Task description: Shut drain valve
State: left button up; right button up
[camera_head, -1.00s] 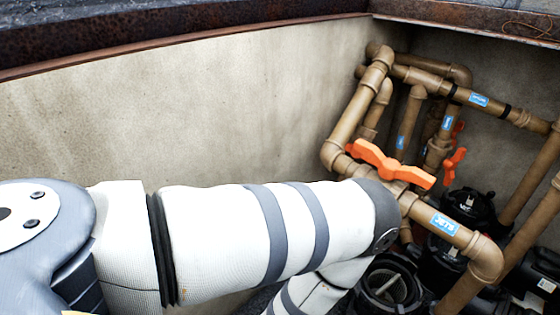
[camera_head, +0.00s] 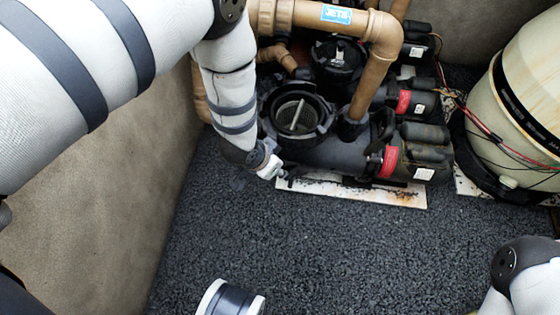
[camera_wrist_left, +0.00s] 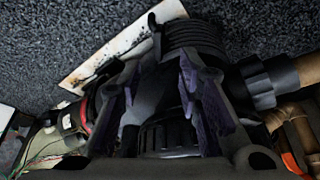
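No drain valve can be made out in the head view now. An orange piece (camera_wrist_left: 295,165), perhaps part of a valve handle, shows at the lower right edge of the left wrist view. Its pipe connection is unclear. My left gripper (camera_wrist_left: 160,100) has its two purple-padded fingers spread apart, with nothing seen held between them. A black pump body with a ribbed part (camera_wrist_left: 195,38) lies beyond the fingers. In the head view my left arm reaches down beside the pump, and its gripper is hard to make out there. My right gripper is not in view.
A black pump with an open strainer basket (camera_head: 298,117) sits on a stained white slab (camera_head: 350,190). A brown pipe (camera_head: 380,55) with a blue label rises from it. A beige tank (camera_head: 525,90) stands right. Dark gravel (camera_head: 340,250) is clear in front; a concrete wall (camera_head: 110,200) is left.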

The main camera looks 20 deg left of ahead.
aim_at(292, 172)
pick_arm(q)
jog(key=b+x, duration=0.5)
jog(key=x, duration=0.6)
jog(key=shift+s+d+b, duration=0.1)
jog(key=shift+d+b, duration=0.05)
jog(key=shift+b, duration=0.25)
jog(key=shift+w+f, duration=0.3)
jog(key=shift+f, duration=0.1)
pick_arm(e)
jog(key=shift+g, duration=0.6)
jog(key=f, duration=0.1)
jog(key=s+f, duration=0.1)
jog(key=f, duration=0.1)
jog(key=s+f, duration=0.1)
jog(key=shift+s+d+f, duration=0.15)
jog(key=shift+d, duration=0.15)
pick_arm(q)
jog(key=shift+r, duration=0.1)
jog(key=shift+c, duration=0.6)
grip_shut()
